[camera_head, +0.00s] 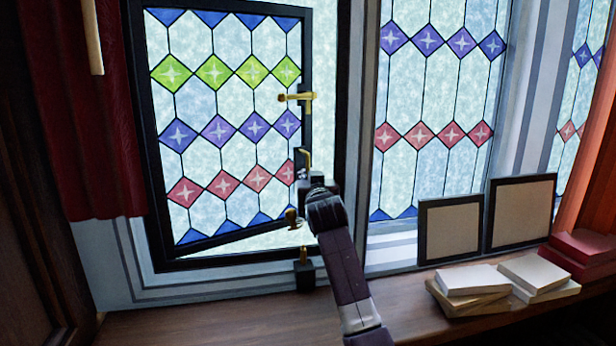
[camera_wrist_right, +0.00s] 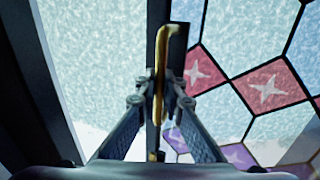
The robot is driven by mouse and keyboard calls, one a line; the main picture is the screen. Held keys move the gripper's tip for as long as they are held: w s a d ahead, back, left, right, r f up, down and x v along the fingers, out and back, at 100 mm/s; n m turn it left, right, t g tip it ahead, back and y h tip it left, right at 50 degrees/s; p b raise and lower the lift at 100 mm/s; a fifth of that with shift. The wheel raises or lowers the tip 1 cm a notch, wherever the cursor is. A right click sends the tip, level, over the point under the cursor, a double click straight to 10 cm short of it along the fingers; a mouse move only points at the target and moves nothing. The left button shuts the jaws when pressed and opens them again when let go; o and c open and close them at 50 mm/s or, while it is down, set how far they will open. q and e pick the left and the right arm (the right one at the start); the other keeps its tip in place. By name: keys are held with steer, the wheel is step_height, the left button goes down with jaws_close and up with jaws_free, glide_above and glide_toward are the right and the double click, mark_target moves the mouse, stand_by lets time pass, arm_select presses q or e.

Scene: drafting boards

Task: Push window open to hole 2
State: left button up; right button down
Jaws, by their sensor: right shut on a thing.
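The stained-glass window (camera_head: 225,130) is a dark-framed casement on the left, standing slightly open with a gap along its bottom and right. My right gripper (camera_head: 303,172) is at its right edge. In the right wrist view the two fingers (camera_wrist_right: 160,88) are shut on an upright brass handle (camera_wrist_right: 165,45); its top also shows in the head view (camera_head: 304,155). A small brass knob (camera_head: 292,217) is at the window's lower right corner, and a brass-topped black fitting (camera_head: 304,270) is on the sill below. Hole 2 cannot be made out. My left gripper is out of view.
A brass latch (camera_head: 296,97) sits higher on the window's right edge. Two framed panels (camera_head: 450,230) (camera_head: 521,210) lean at the right. Books (camera_head: 475,280) (camera_head: 582,250) lie on the wooden sill (camera_head: 200,320). A red curtain (camera_head: 85,120) hangs at the left. The sill's left part is clear.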

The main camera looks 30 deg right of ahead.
steer(key=c, duration=2.1)
jaws_free()
steer(key=shift+r, duration=0.1)
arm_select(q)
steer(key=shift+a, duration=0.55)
arm_select(e)
steer(key=v, duration=1.2)
steer(key=shift+s, duration=0.1)
